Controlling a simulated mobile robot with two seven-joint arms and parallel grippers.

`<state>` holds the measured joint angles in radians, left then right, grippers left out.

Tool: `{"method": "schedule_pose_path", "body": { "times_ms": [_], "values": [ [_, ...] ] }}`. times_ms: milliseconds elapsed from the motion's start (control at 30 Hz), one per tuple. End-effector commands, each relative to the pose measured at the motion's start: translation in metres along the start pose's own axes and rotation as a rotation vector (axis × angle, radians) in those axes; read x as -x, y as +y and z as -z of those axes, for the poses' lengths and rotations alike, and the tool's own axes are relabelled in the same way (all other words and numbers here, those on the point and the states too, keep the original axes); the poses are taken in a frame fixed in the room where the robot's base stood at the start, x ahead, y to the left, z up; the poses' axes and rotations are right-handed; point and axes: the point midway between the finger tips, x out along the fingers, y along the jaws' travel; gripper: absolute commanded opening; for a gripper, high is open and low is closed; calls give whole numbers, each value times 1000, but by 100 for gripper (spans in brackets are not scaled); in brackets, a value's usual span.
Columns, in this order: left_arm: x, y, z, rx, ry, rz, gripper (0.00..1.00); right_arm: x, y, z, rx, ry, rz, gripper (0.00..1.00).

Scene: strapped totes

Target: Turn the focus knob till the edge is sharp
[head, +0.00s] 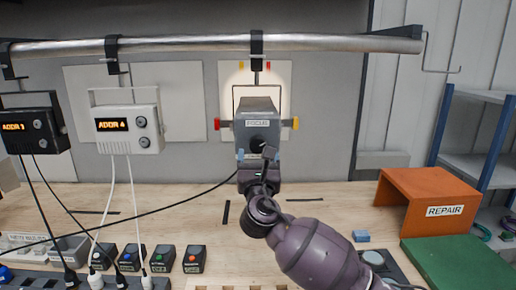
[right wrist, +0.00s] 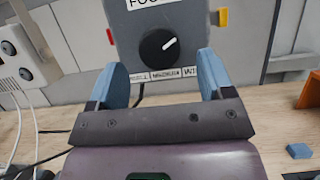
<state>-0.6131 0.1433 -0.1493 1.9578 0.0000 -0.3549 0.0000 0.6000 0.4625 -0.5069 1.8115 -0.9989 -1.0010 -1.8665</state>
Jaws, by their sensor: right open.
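A grey lamp box (head: 258,107) marked FOCUS hangs from the metal rail in the head view. Its round black focus knob (right wrist: 163,48) has a white pointer line aimed up and right in the right wrist view. Small labels, partly unreadable, sit below the knob. My right gripper (right wrist: 165,72) is open, its two blue fingers on either side of the knob, with no clear contact. In the head view my right gripper (head: 256,155) partly covers the box front. A pale lit patch (head: 284,80) shows on the panel behind; its edge looks soft. My left gripper is not in view.
A black ADDR box (head: 37,130) and a white ADDR box (head: 128,128) hang at left with cables running down. Small button boxes (head: 193,259) stand on the bench. An orange REPAIR stand (head: 408,185) and a green mat (head: 460,262) are at right.

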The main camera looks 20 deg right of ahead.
Motion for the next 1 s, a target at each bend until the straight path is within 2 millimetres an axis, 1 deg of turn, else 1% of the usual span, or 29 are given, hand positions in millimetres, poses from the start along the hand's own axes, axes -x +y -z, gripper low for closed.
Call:
{"method": "schedule_pose_path", "body": {
  "times_ms": [33, 200, 333, 567, 600, 667, 900, 1000],
  "values": [
    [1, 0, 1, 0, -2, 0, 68, -8, 0, -1, 2, -1, 0, 74],
    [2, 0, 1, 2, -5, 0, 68, -21, 0, 0, 0, 0, 0, 74],
    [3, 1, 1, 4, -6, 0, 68, -25, 0, 0, 0, 0, -1, 74],
    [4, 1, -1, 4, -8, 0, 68, -25, 0, 0, -1, 0, -1, 74],
    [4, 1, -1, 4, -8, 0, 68, -25, 0, 0, -1, 0, -1, 71],
    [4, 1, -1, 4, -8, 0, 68, -25, 0, 0, -1, 0, -1, 62],
    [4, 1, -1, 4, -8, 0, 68, -25, 0, 0, -1, 0, 0, 26],
    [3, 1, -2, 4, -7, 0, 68, -25, 0, 0, -11, 0, 4, 26]
  ]
}}
